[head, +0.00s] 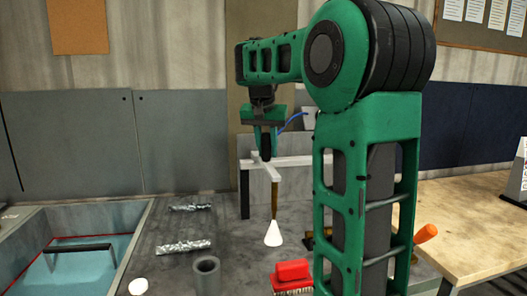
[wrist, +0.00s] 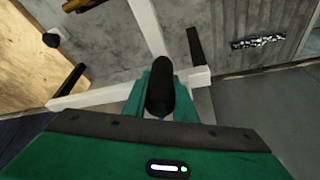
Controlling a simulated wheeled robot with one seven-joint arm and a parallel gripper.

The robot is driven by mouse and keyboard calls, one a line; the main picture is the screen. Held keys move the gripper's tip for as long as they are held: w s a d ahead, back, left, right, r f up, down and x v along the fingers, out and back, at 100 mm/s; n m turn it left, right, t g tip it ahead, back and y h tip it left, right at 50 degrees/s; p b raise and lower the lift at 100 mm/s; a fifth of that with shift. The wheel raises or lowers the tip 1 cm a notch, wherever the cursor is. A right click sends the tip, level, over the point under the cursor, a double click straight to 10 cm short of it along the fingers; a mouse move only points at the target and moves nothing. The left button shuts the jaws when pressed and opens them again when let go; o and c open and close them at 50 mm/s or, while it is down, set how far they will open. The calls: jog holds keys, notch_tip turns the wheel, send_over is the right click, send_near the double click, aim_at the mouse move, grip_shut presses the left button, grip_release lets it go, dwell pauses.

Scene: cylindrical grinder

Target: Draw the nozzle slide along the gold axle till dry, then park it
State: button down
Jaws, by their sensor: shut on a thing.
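My gripper (head: 265,148) is shut on a black upright knob (wrist: 160,88) of the nozzle slide. The slide is a white crosspiece (head: 262,172) on a white rail (head: 300,160) held by dark posts (head: 244,195). A brown tube with a white cone-shaped nozzle (head: 273,234) hangs from the slide's front arm, pointing down. The white slide arm (wrist: 148,25) also shows in the wrist view. A gold part, probably the axle (head: 310,240), shows low beside my arm, mostly hidden by it. Gold also shows at the wrist view's top left (wrist: 82,4).
Two shiny metal strips (head: 183,246) lie on the grey bench left of the nozzle. A grey cup (head: 206,275), a white disc (head: 138,286) and a red brush (head: 292,275) are in front. A blue-lined basin (head: 85,270) is at left, a wooden table (head: 465,220) at right.

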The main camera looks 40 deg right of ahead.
jog(key=shift+w+a, duration=0.1)
jog(key=shift+a, duration=0.15)
jog(key=shift+a, duration=0.1)
jog(key=c, duration=1.5)
grip_release()
jog(key=shift+a+r, duration=0.1)
jog(key=shift+o, duration=0.2)
jog(key=shift+r, duration=0.1)
jog(key=shift+v, duration=5.15)
jog(key=shift+a, duration=0.1)
